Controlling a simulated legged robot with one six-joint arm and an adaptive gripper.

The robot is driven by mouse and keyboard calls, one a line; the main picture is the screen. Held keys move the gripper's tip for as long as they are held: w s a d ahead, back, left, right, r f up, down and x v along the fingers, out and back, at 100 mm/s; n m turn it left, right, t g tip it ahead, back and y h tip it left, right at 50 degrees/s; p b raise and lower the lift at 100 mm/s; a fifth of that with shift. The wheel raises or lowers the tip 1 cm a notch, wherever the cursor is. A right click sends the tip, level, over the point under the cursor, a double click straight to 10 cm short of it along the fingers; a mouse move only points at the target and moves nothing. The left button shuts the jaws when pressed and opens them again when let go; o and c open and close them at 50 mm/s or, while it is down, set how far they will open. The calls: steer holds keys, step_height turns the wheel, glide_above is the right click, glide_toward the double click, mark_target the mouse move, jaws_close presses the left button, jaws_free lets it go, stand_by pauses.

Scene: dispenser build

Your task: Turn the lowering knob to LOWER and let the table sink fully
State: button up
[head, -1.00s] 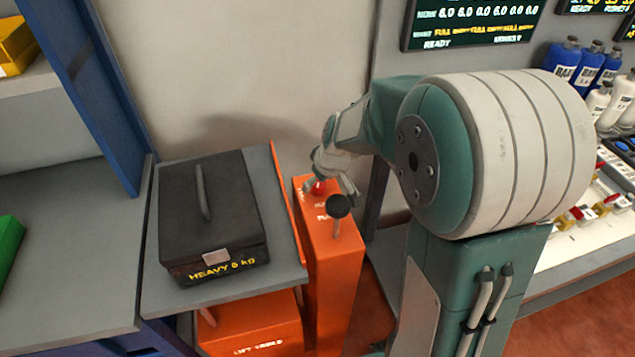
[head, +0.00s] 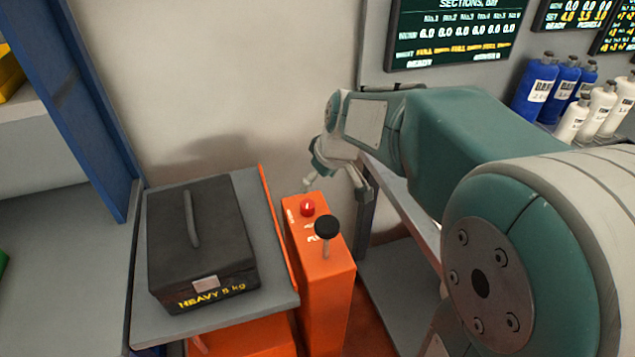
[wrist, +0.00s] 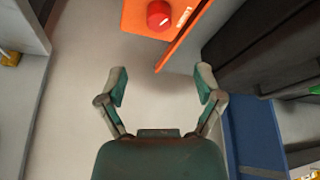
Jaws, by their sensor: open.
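The red knob (head: 307,208) with a white mark sits on top of the orange pedestal (head: 325,285). It also shows at the top edge of the wrist view (wrist: 158,14). My gripper (head: 336,187) is open and empty, behind and slightly right of the knob, apart from it. In the wrist view its fingers (wrist: 161,85) are spread with nothing between them. The grey lift table (head: 215,318) stands left of the pedestal and bears a black case (head: 203,235) marked HEAVY. The lettering by the knob is too small to read.
A black-topped lever (head: 326,228) stands on the pedestal in front of the knob. A blue upright (head: 95,110) and grey shelf (head: 60,250) are at left. Bottles (head: 560,95) and dark display boards (head: 455,35) are at right.

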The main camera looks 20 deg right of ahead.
mark_target(307, 203)
steer(key=w+n+g, duration=0.1)
steer(key=w+a+n+g+h, duration=0.1)
steer(key=n, duration=0.1)
steer(key=w+n+g, duration=0.1)
steer(key=w+g, duration=0.1)
steer(key=shift+a+f+h, duration=0.3)
steer(key=shift+h, duration=0.1)
step_height(307, 203, down, 10)
steer(key=shift+f, duration=0.2)
steer(key=c, duration=1.2)
